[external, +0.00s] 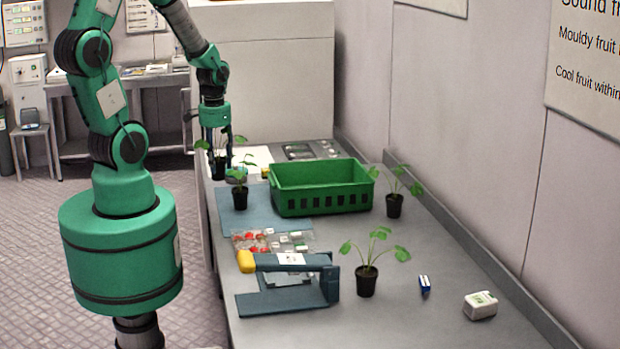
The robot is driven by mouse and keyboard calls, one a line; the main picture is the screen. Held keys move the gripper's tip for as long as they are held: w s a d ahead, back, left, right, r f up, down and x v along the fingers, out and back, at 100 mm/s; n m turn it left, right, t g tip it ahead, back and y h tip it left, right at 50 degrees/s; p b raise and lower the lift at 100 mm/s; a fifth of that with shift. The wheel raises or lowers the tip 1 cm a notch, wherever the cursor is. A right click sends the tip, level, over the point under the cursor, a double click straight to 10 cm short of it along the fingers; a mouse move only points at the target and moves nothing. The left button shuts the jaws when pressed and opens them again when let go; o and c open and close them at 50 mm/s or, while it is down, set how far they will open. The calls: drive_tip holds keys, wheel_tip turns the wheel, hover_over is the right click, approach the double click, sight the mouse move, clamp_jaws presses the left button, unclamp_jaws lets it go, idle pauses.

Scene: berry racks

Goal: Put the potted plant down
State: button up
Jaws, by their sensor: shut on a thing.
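My gripper (214,152) points down at the far left end of the bench. It is shut on a small potted plant (219,168) in a dark pot, with green leaves showing on both sides of the fingers. I cannot tell whether this pot touches the surface below it. A second potted plant (240,199) stands just in front of it on a blue-grey mat (262,222). Two more potted plants stand on the bench, one right of the green crate (394,206) and one nearer the front (367,282).
A green crate (322,208) stands right of the mat. Clear packs with red contents (250,241) lie in front of it. A blue-grey device with a yellow end (290,262), a small blue box (425,285) and a white device (480,306) are nearer the front. The bench front is mostly clear.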

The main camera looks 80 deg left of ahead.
drive_tip(key=shift+s+a+n, duration=0.3)
drive_tip(key=shift+s+a, duration=0.1)
drive_tip(key=shift+s, duration=0.45)
drive_tip(key=shift+f, duration=2.55)
drive_tip(key=shift+w, duration=0.1)
drive_tip(key=w+a, duration=0.3)
drive_tip(key=w, duration=0.1)
drive_tip(key=w+a+f, duration=0.1)
drive_tip(key=w+a, duration=0.3)
drive_tip(key=w+a+b, duration=0.1)
drive_tip(key=w+a, duration=0.2)
drive_tip(key=w, duration=0.1)
drive_tip(key=shift+w+a+f, duration=0.1)
drive_tip(key=shift+a+f, duration=0.05)
drive_tip(key=shift+f, duration=0.1)
drive_tip(key=shift+f+b, duration=0.35)
drive_tip(key=shift+f, duration=1.4)
drive_tip(key=shift+f, duration=0.15)
